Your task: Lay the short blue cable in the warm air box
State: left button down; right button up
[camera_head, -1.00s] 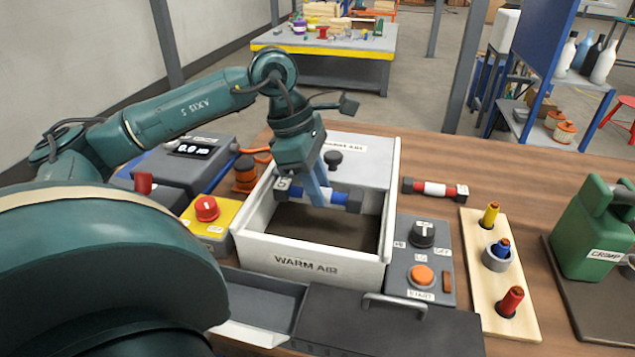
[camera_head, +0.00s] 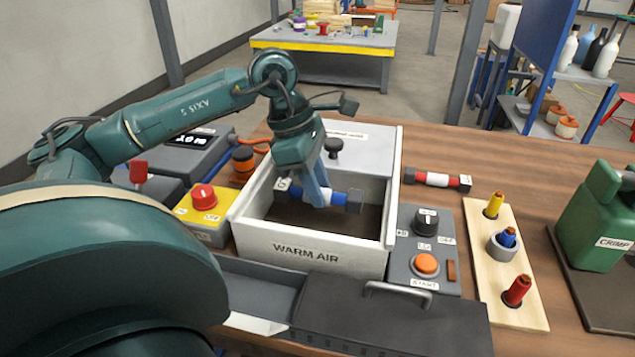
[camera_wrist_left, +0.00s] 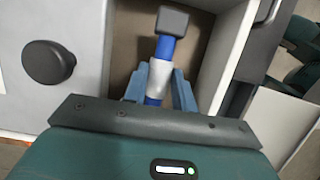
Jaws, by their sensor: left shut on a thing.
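The short blue cable (camera_head: 336,199) has a white middle band and dark square ends. My left gripper (camera_head: 320,195) is shut on it around the band, over the open front part of the warm air box (camera_head: 300,254). In the left wrist view the cable (camera_wrist_left: 166,48) lies between the blue fingers (camera_wrist_left: 160,82), with the box floor (camera_wrist_left: 126,50) behind it. The cable is level, at about the height of the box's walls or lower; I cannot tell whether it touches the floor. My right gripper is not in view.
A red cable (camera_head: 437,180) lies right of the box. A control panel (camera_head: 424,250) with a knob and orange button stands beside it, then a wooden stand (camera_head: 512,262) with coloured pegs. A green crimp tool (camera_head: 600,235) is far right. A black-lidded tray (camera_head: 390,315) is in front.

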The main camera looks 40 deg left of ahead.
pick_arm(q)
jog(key=shift+f+b, duration=0.9)
jog(key=shift+f, duration=0.15)
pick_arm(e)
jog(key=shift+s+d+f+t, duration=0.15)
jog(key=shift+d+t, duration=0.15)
pick_arm(q)
jog(key=shift+f+b, duration=0.3)
jog(key=shift+f, duration=0.05)
jog(key=shift+f+b, duration=0.4)
jog(key=shift+f, duration=0.1)
jog(key=shift+f+b, duration=0.3)
jog(key=shift+f, duration=0.2)
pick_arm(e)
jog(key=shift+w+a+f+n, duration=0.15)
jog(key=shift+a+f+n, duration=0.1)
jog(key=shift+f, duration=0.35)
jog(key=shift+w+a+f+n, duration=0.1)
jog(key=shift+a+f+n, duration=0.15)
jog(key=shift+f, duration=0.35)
pick_arm(q)
jog(key=shift+f, duration=0.1)
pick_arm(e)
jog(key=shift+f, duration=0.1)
pick_arm(q)
jog(key=c, duration=1.1)
grip_release()
jog(key=shift+o, duration=0.2)
